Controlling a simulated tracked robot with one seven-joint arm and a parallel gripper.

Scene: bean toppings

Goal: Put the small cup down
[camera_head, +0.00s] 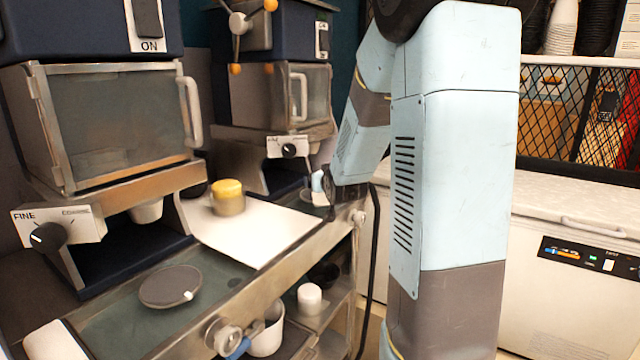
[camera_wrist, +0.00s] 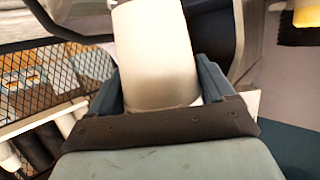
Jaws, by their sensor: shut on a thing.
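A small white cup (camera_wrist: 158,55) fills the middle of the wrist view, between the two blue-grey fingers of my gripper (camera_wrist: 162,88). The fingers are shut on its sides. In the head view my gripper (camera_head: 319,187) is low at the far end of the counter, in front of the back grinder. Only a small white patch of the cup shows there, and my arm partly covers that spot. I cannot tell from these views whether the cup's base touches a surface.
A round grey disc (camera_head: 170,286) lies nearer, below the front grinder (camera_head: 125,125). A white jar (camera_head: 310,298) and a larger white cup (camera_head: 268,332) sit on a lower level. A white chest (camera_head: 575,285) stands right.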

